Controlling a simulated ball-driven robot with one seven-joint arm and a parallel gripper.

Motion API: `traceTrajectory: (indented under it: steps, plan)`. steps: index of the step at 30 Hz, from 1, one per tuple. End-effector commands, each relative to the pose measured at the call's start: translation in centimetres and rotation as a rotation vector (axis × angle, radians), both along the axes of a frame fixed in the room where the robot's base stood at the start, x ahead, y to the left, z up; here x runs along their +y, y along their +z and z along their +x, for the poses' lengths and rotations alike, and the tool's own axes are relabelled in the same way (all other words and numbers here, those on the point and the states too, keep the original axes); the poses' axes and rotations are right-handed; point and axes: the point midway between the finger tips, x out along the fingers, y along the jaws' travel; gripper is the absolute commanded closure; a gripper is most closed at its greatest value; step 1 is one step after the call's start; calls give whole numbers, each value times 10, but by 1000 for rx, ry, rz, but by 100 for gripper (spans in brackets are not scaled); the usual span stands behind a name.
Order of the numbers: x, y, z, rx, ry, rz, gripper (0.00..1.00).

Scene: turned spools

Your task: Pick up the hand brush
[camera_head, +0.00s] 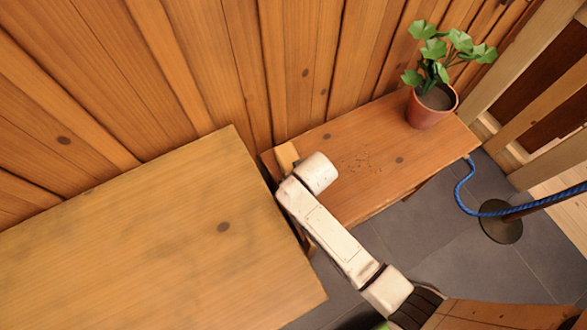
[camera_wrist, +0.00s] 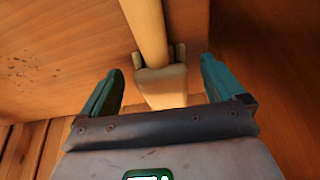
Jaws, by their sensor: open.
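My gripper (camera_wrist: 164,68) is open in the wrist view, its two teal fingers apart. Between them is a pale wooden piece (camera_wrist: 165,90) with a rounded bar rising from it, and small brown prongs beside the join. It looks like the hand brush, but no bristles show and I cannot tell for sure. The fingers stand to either side of it with visible gaps. In the head view my white arm reaches the near end of the low bench (camera_head: 390,150), and a small pale wooden block (camera_head: 287,157) shows beside it. My fingers are hidden there.
A large wooden table (camera_head: 150,240) fills the left, close beside the bench. Dark crumbs (camera_head: 365,165) lie on the bench, and a potted plant (camera_head: 432,105) stands at its far end. A plank wall runs behind. A blue rope (camera_head: 463,195) and post base (camera_head: 500,222) are at right.

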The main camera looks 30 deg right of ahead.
Motion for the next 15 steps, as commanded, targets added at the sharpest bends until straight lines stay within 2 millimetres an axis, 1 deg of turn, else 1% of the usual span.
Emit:
traceTrajectory:
  steps: [1, 3, 11, 15]
  plan:
    - [0, -5, 2, 0, 0, 0, 4]
    - [0, -7, 3, -1, 0, 0, 4]
    - [0, -9, 4, 0, 0, 0, 5]
    - [0, -9, 3, 0, 0, 0, 19]
